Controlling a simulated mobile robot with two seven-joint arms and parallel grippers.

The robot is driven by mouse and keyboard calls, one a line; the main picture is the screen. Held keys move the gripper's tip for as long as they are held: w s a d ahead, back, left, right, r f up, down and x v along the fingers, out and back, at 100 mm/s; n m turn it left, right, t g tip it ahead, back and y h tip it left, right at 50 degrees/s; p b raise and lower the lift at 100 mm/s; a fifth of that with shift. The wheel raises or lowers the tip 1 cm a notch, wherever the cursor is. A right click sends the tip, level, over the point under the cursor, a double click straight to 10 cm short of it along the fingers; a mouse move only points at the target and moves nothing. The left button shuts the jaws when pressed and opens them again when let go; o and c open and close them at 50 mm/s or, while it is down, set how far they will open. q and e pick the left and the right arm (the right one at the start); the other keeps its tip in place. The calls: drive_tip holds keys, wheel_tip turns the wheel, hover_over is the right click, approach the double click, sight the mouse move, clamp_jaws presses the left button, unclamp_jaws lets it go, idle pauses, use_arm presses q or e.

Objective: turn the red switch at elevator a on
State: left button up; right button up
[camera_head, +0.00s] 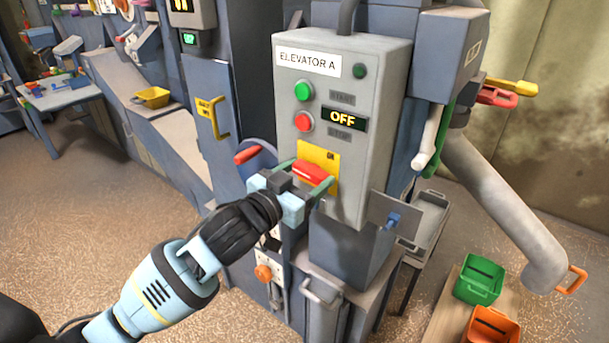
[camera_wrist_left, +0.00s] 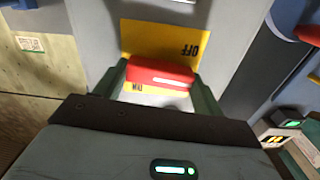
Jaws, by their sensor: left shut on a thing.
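The red switch (camera_head: 312,172) sits on a yellow plate (camera_head: 332,158) low on the grey Elevator A control box (camera_head: 376,80). The box's display (camera_head: 344,119) reads OFF. My left gripper (camera_head: 306,176) is at the switch, its green fingers on either side of the red handle and shut on it. In the left wrist view the red handle (camera_wrist_left: 160,73) lies crosswise between the fingers, with OFF lettering upside down on the plate (camera_wrist_left: 160,38) and part of the ON lettering showing. My right gripper is not in view.
Green (camera_head: 303,91) and red (camera_head: 304,121) buttons are above the switch. A small side plate with a blue knob (camera_head: 393,220) juts out at right. A pipe (camera_head: 500,205) and green (camera_head: 479,279) and orange (camera_head: 490,326) bins stand further right. Open floor lies at left.

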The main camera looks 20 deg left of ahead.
use_arm(q)
drive_tip(key=shift+r+m+p, duration=0.3)
drive_tip(key=shift+m+p, duration=0.05)
drive_tip(key=shift+m, duration=0.95)
drive_tip(key=m, duration=0.2)
drive_tip(key=shift+f+m+p, duration=0.2)
drive_tip(key=shift+m+p, duration=0.1)
drive_tip(key=m, duration=0.2)
drive_tip(key=shift+f+m, duration=0.1)
drive_tip(key=shift+m, duration=0.3)
drive_tip(key=m, duration=0.3)
drive_tip(key=shift+d+m, duration=0.1)
drive_tip(key=shift+m, duration=0.2)
drive_tip(key=m, duration=0.5)
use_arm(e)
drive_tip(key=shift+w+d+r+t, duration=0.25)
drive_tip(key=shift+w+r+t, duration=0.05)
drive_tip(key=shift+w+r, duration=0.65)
use_arm(q)
drive_tip(key=shift+m, duration=0.3)
